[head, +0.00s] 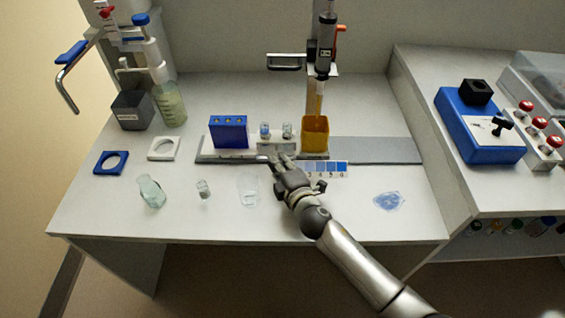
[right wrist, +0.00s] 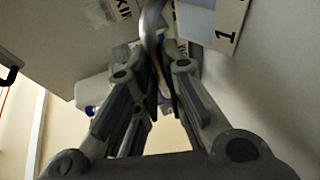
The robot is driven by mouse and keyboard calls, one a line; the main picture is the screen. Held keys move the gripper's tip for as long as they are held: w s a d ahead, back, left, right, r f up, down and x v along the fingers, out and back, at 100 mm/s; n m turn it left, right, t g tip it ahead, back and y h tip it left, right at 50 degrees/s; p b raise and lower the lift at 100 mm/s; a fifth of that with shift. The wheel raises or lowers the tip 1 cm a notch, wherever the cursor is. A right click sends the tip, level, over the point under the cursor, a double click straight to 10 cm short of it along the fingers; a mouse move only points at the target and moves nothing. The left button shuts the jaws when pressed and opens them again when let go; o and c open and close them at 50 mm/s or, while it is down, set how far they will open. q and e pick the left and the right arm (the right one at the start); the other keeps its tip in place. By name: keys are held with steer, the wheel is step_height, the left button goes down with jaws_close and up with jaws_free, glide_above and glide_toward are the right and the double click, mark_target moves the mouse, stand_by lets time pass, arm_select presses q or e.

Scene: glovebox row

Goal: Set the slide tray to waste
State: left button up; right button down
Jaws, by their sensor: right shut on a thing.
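The slide tray (head: 204,155) is a light strip on the bench, at the left part of a grey rail (head: 380,150). It carries a blue block with holes (head: 229,132), two small vials and an amber square cup (head: 315,134). My right gripper (head: 279,160) is at the tray's front edge, below the vials. In the right wrist view its fingers (right wrist: 157,75) are shut around a curved metal handle (right wrist: 150,35). A label strip in blue shades (head: 327,169) lies right of the gripper. My left gripper is not in view.
A dispenser column (head: 326,45) stands above the amber cup. Loose glassware, including a beaker (head: 249,190), stands in front at left. A clear blue-tinted piece (head: 388,201) lies front right. A blue device (head: 480,140) is on the right bench. The rail's right part is clear.

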steer(key=c, duration=1.8)
jaws_free()
steer(key=shift+a, duration=0.25)
steer(key=v, duration=1.2)
